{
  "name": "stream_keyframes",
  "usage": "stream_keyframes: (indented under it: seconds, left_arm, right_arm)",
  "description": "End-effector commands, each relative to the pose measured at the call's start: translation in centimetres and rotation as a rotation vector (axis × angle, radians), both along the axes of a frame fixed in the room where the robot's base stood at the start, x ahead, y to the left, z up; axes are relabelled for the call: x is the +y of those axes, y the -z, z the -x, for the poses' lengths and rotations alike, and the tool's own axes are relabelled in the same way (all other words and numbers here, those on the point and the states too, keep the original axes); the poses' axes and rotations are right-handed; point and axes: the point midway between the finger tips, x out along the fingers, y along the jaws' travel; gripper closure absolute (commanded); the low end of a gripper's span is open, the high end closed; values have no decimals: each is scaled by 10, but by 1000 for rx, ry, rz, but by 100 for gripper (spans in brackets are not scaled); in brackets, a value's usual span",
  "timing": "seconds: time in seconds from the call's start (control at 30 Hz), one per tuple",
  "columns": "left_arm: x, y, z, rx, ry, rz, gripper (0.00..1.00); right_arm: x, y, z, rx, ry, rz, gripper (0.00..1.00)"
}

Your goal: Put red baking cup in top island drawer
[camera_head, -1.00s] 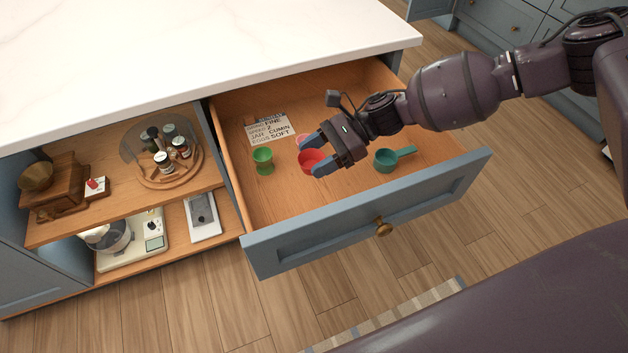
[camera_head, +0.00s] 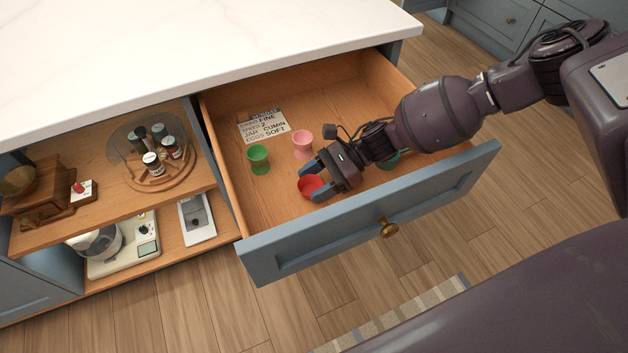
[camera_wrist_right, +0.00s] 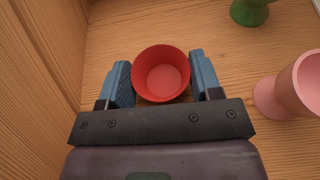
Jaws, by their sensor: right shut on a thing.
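The red baking cup (camera_head: 310,186) is inside the open top island drawer (camera_head: 372,219), near its front panel. My right gripper (camera_head: 316,186) reaches down into the drawer and is shut on the cup. In the right wrist view the red cup (camera_wrist_right: 161,74) sits upright between the two blue fingers of the right gripper (camera_wrist_right: 161,84), its open mouth facing the camera. The cup is close to the drawer floor; I cannot tell whether it touches. My left gripper is not in view.
In the drawer are a green egg cup (camera_head: 258,159), a pink egg cup (camera_head: 302,144), a printed card (camera_head: 264,125) and a teal measuring cup (camera_head: 389,161), partly hidden by my arm. Open shelves (camera_head: 190,194) with jars and a scale stand at left. The drawer's back right is clear.

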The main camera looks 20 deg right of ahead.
Motion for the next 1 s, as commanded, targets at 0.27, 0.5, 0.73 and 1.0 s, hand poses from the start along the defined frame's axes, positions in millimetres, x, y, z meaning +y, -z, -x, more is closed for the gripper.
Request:
stream_keyframes:
  seconds: [0.27,0.5,0.73,1.0]
  left_arm:
    - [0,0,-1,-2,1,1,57]
    - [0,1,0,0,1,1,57]
    - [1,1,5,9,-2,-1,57]
    - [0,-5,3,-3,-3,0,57]
  right_arm:
    - [0,4,0,1,0,0,37]
    - [0,3,0,1,0,0,16]
    - [0,1,0,0,0,0,16]
    - [-33,-15,-2,-4,4,4,16]
